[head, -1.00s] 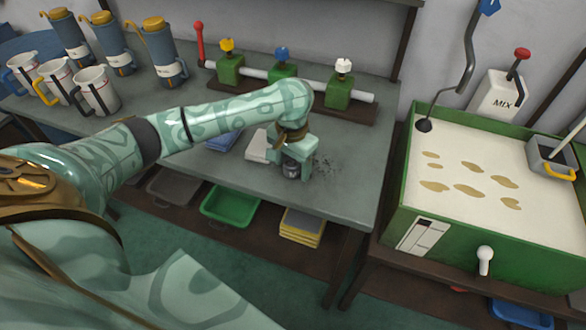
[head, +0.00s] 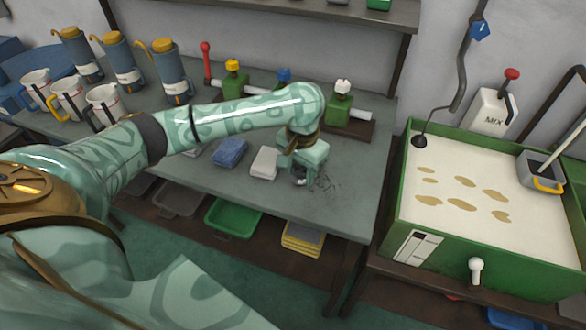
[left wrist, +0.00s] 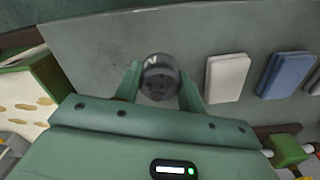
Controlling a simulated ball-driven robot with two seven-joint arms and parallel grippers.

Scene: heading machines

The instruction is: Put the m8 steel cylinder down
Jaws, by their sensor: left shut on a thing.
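The m8 steel cylinder (left wrist: 160,78) is a short, dark grey round piece with a pale letter mark, seen in the left wrist view between the two green fingers. My left gripper (left wrist: 161,88) is shut on it. In the head view my left gripper (head: 299,174) is over the front right part of the grey workbench (head: 345,205), and the cylinder is mostly hidden by the fingers. I cannot tell whether its underside touches the bench. My right gripper is not in view.
A white pad (head: 264,162) and a blue pad (head: 230,152) lie left of my left gripper. A valve rack (head: 360,126) stands behind. Jugs (head: 106,105) and canisters (head: 172,75) stand left. A green-sided sand tray (head: 480,250) stands right.

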